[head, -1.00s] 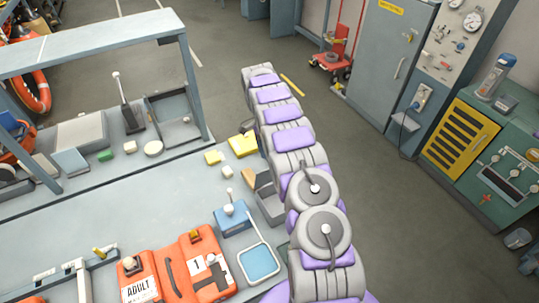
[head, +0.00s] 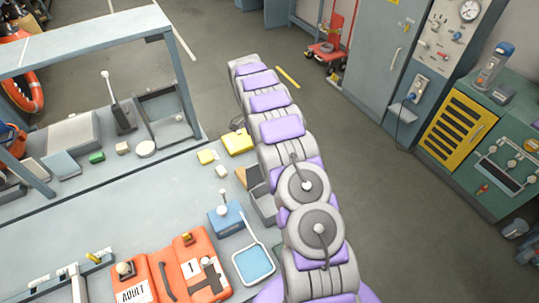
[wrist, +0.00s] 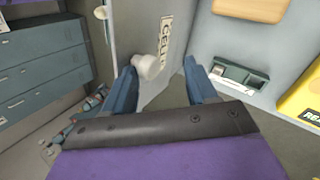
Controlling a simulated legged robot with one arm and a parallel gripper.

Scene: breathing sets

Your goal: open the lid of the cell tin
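In the wrist view a pale grey panel with a label starting "CELL" (wrist: 165,33) carries a white knob (wrist: 147,66); I take it for the lid of the cell tin. My gripper (wrist: 160,72) is open, with its two blue fingers apart and the knob between or just beyond their tips. I cannot tell whether either finger touches it. The panel runs steeply across the picture, and the rest of the tin is unclear. In the head view a small blue box with a white knob (head: 226,216) stands on the bench; I cannot confirm it is this tin. My fingers do not show there.
On the bench (head: 130,205) are orange cases (head: 155,280), a blue tray (head: 253,263), a grey bin (head: 263,205) and a yellow box (head: 237,142). A grey frame (head: 85,40) stands at the back left. The floor right of my arm is clear.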

